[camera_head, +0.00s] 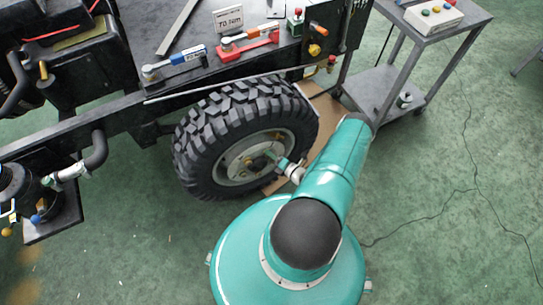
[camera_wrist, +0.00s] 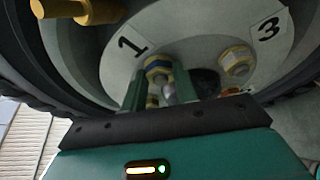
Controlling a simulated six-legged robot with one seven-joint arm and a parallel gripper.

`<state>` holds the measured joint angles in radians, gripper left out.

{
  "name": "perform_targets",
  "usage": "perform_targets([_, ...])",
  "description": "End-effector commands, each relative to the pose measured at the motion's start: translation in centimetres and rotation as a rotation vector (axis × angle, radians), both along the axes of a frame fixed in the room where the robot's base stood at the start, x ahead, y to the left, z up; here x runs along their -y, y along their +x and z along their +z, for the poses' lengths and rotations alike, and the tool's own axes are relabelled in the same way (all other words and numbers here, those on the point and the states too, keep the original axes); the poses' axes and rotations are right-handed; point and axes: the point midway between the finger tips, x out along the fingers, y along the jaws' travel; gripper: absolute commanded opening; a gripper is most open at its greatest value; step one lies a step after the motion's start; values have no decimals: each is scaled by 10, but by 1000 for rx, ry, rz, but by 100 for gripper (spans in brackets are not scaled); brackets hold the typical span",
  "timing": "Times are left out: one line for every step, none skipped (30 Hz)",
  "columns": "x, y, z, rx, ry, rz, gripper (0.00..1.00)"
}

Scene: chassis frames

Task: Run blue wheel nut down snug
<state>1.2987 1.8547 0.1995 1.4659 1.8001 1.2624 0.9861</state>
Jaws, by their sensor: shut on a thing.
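The wheel has a black knobbly tyre (camera_head: 212,125) and a grey rim (camera_head: 236,160). In the wrist view the grey hub plate (camera_wrist: 195,30) carries labels 1 and 3. My gripper (camera_wrist: 158,80) has its green fingers closed on either side of a nut with blue and yellowish parts (camera_wrist: 157,66), just below label 1. The fingers hide its sides, so I cannot tell how far it is seated. In the head view my gripper (camera_head: 277,160) reaches the hub from the right.
Another nut with a yellow ring (camera_wrist: 237,62) sits near label 3. A yellow rod (camera_wrist: 80,10) sticks out at upper left. Wrenches, including a blue-handled one (camera_head: 180,60), lie on the bench above the wheel. A grey cart (camera_head: 385,88) stands at upper right.

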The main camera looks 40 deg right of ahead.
Motion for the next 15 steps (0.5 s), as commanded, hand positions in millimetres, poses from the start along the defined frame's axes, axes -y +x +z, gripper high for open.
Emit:
perform_targets([0, -1, 0, 2, 7, 0, 6])
perform_targets([0, 0, 0, 3, 9, 1, 6])
perform_targets([0, 0, 0, 4, 11, 1, 6])
perform_targets([0, 0, 0, 4, 11, 1, 6])
perform_targets([0, 0, 0, 4, 11, 1, 6])
perform_targets([0, 0, 0, 3, 9, 1, 6])
perform_targets([0, 0, 0, 3, 9, 1, 6])
perform_targets([0, 0, 0, 3, 9, 1, 6])
perform_targets([0, 0, 0, 3, 9, 1, 6])
perform_targets([0, 0, 0, 3, 9, 1, 33])
perform_targets([0, 0, 0, 3, 8, 1, 39])
perform_targets([0, 0, 0, 3, 8, 1, 47])
perform_targets([0, 0, 0, 3, 8, 1, 51])
perform_targets([0, 0, 0, 3, 8, 1, 51])
perform_targets([0, 0, 0, 3, 8, 1, 51])
